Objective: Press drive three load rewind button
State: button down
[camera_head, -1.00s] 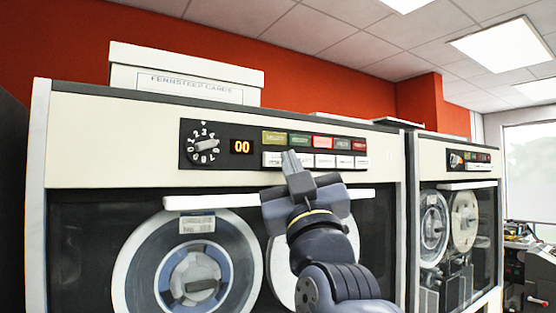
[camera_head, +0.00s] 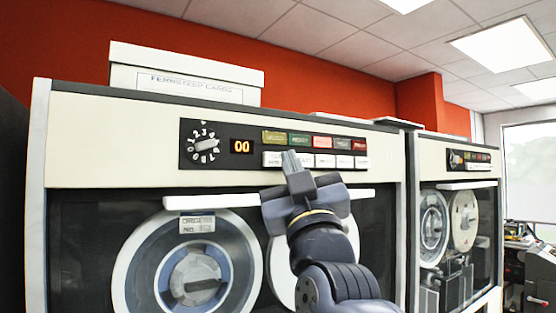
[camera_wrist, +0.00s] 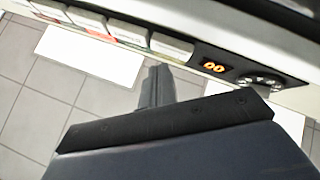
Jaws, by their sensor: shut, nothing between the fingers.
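The near tape drive has a cream front panel (camera_head: 110,140) with a black control strip. On the strip are a numbered dial (camera_head: 206,146), an orange "00" display (camera_head: 241,147), a top row of coloured lamps and a lower row of white buttons. The leftmost white button (camera_head: 273,159) is partly beside my gripper (camera_head: 291,160), and its lettering is too small to read surely. My gripper is shut and empty, its tip overlapping the left part of the row. In the wrist view the fingertips (camera_wrist: 156,72) are near the button closest to the display (camera_wrist: 171,46); contact cannot be told.
A second tape drive (camera_head: 456,168) with its own strip stands to the right. A white box (camera_head: 185,75) sits on top of the near drive. Tape reels (camera_head: 188,270) are behind the drive's window, under a white handle bar (camera_head: 211,201).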

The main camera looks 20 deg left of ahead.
jog(key=shift+a, duration=0.1)
dwell(0.4)
jog(key=shift+w+a, duration=0.25)
